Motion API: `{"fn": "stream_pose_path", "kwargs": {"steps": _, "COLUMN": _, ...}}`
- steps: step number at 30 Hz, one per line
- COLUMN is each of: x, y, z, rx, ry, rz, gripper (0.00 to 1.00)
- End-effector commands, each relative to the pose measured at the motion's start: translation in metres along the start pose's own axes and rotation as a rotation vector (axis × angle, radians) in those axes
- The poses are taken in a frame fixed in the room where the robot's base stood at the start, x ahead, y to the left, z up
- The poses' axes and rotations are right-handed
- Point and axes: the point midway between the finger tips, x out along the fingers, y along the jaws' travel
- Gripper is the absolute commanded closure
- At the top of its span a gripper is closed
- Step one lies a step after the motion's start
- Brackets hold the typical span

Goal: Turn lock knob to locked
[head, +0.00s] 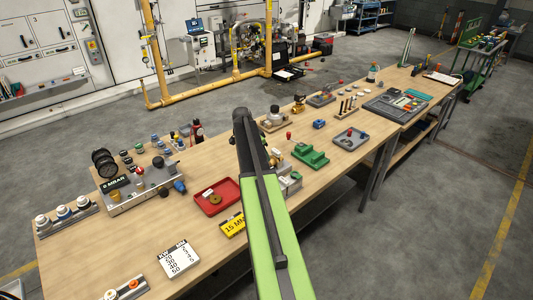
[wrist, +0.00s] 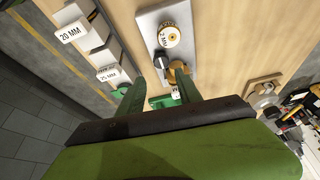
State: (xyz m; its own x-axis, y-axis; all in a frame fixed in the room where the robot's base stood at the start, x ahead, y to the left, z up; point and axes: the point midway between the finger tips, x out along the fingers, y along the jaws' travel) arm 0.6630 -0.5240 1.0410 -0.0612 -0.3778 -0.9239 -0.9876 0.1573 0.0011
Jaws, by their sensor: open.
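In the wrist view a grey plate (wrist: 150,28) lies on the wooden bench with a round dial (wrist: 170,38) carrying a white label. Below the dial is a black knob (wrist: 161,62), with a brass-coloured part (wrist: 177,69) beside it. I cannot tell for sure which is the lock knob or how it is set. My gripper (wrist: 160,84) is open, its two green fingers apart, with their tips near the lower edge of the plate. Contact with the knob cannot be told.
Grey blocks with a 20 MM label (wrist: 71,33) and a 25 MM label (wrist: 108,73) stand left in the wrist view. In the head view, a red tray (head: 217,197), a green block (head: 310,156) and a gauge fixture (head: 140,190) crowd the bench (head: 130,242) around my arm.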

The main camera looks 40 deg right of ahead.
Motion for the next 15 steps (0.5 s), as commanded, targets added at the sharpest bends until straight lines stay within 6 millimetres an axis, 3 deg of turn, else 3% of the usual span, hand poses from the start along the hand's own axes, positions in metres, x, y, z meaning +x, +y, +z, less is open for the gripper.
{"fn": "stream_pose_path", "kwargs": {"steps": 1, "x": -0.024, "y": 0.001, "z": -0.004, "rx": -0.001, "ry": 0.000, "rz": 0.000, "gripper": 0.59}}
{"fn": "stream_pose_path", "kwargs": {"steps": 6, "x": -0.060, "y": 0.001, "z": -0.003, "rx": 0.000, "ry": 0.000, "rz": 0.001, "gripper": 0.59}}
{"fn": "stream_pose_path", "kwargs": {"steps": 10, "x": -0.070, "y": 0.001, "z": -0.002, "rx": 0.000, "ry": 0.000, "rz": 0.002, "gripper": 0.59}}
{"fn": "stream_pose_path", "kwargs": {"steps": 15, "x": -0.069, "y": 0.000, "z": 0.000, "rx": 0.001, "ry": 0.000, "rz": 0.002, "gripper": 0.59}}
